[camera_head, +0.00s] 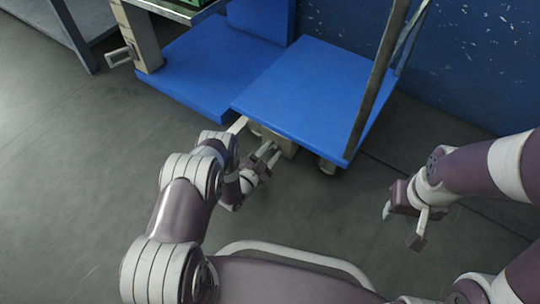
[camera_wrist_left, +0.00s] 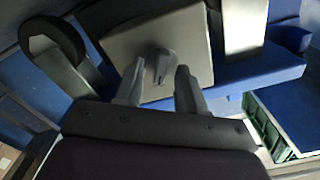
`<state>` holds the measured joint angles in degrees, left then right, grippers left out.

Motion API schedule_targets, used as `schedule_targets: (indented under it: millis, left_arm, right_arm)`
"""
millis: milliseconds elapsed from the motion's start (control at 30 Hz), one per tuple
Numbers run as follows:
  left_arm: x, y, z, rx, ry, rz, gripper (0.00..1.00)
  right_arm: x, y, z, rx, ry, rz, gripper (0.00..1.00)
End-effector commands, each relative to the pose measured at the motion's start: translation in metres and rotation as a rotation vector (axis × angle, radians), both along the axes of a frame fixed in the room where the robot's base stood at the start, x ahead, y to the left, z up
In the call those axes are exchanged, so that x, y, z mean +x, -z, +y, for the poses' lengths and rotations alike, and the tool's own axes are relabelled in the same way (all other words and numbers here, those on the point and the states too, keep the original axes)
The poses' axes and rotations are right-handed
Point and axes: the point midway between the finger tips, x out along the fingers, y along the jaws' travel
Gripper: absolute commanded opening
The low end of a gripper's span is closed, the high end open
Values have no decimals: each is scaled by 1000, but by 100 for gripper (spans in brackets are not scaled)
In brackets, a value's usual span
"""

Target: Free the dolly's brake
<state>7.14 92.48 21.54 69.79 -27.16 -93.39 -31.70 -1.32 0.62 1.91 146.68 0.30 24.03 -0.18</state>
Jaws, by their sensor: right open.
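The dolly (camera_head: 305,88) is a blue flat platform on casters with an upright metal post. A pale box (camera_head: 288,148) sits under its front edge. In the left wrist view the box face (camera_wrist_left: 195,45) carries a small grey knob (camera_wrist_left: 160,65), which looks like the brake control. My left gripper (camera_head: 270,152) is at the dolly's front edge, facing the box. Its two fingers are apart, with the knob appearing between and just beyond their tips; I cannot tell whether they touch it. My right gripper (camera_head: 402,226) is open and empty over the floor, right of the dolly.
A blue machine base (camera_head: 205,70) stands left of the dolly. A blue wall (camera_head: 480,60) is behind. The grey floor in front is clear.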

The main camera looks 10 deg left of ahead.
Motion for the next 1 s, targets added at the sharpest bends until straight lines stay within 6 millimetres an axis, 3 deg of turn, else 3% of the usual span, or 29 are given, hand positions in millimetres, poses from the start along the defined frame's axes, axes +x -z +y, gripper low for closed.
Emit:
schedule_targets:
  millis: [200, 267, 333, 667, 1000]
  left_arm:
    - [1, -1, 0, 0, 0, 0, 39]
    - [1, -1, 0, 0, 0, 0, 23]
    - [1, -1, 0, 0, 0, 0, 0]
    - [1, -1, 0, -16, 0, 6, 0]
    - [1, -2, 1, -194, -1, 72, 0]
  right_arm:
    - [0, 0, 0, 0, 0, 0, 43]
    - [0, 0, 0, 0, 0, 0, 43]
    - [0, 0, 0, 0, 0, 0, 43]
    - [0, -1, 0, 0, 0, 0, 43]
    - [0, -4, 0, 0, 0, 0, 43]
